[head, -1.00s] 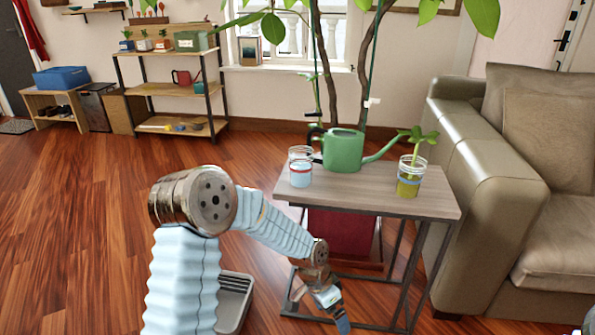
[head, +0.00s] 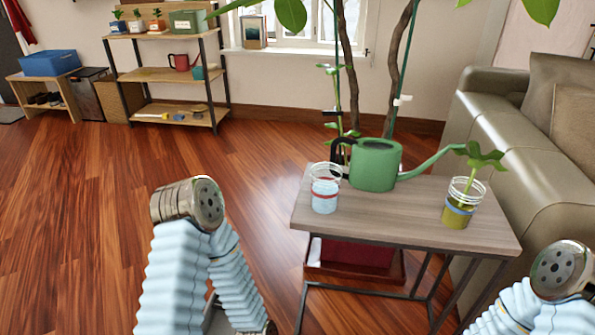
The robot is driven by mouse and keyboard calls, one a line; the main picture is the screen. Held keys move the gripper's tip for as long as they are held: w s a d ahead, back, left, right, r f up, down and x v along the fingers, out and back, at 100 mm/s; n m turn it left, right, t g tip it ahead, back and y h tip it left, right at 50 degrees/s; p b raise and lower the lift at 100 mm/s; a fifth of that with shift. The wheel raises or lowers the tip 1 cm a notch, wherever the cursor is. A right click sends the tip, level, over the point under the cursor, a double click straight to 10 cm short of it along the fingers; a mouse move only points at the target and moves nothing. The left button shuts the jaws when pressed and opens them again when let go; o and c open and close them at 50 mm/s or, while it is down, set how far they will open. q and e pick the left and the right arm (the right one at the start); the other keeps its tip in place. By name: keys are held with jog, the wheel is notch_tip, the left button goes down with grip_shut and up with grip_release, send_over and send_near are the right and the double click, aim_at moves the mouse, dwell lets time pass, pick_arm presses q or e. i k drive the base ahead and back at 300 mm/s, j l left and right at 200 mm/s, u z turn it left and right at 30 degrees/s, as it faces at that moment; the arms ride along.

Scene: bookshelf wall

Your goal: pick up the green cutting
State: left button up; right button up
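The green cutting (head: 480,166) stands in a clear glass jar (head: 460,205) with greenish liquid and a blue band. The jar is upright at the right end of a small wooden side table (head: 400,222). My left arm is at the lower left of the head view, bent downward, and its gripper is out of the picture. My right arm is at the lower right corner, below and right of the jar, and its gripper is out of the picture too. Neither arm touches the cutting or the jar.
A green watering can (head: 375,164) stands at the table's back, its spout reaching toward the cutting. A second jar (head: 325,195) with pale liquid is at the table's left. A leather sofa (head: 520,150) stands close on the right. The floor at left is clear.

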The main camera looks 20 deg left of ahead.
aim_at(477, 161)
jog(key=i+j+u, duration=0.15)
jog(key=i+j, duration=0.15)
jog(key=l, duration=0.8)
jog(key=i+l, duration=0.1)
jog(key=l, duration=0.75)
jog(key=k+l+u, duration=0.25)
jog(key=l+u, duration=0.2)
jog(key=l, duration=0.15)
jog(key=k+j, duration=0.05)
